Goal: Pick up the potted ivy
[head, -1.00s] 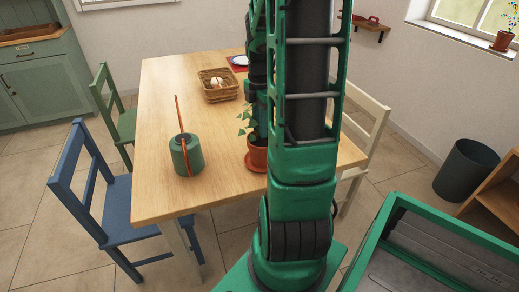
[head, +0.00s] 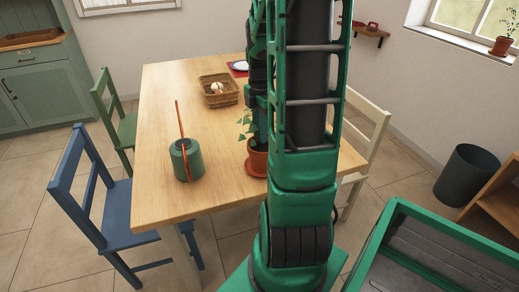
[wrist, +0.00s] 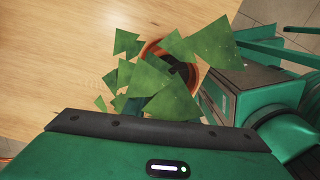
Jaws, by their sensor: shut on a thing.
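The potted ivy stands in an orange-brown terracotta pot near the right side of the wooden table; in the head view its pot (head: 257,160) and saucer show, with green leaves (head: 245,122) on the left, and my arm hides the rest. In the wrist view the ivy's broad leaves (wrist: 165,85) spread over the pot, whose rim (wrist: 155,48) shows behind them. My gripper (wrist: 185,108) is at the plant and shut on it; leaves and the gripper's own body hide the fingertips.
A green watering can (head: 186,160) with an orange spout stands left of the plant on the table (head: 160,110). A wicker basket (head: 218,92) and a plate lie farther back. Chairs surround the table, including a blue one (head: 90,200). A dark bin (head: 467,173) stands at the right.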

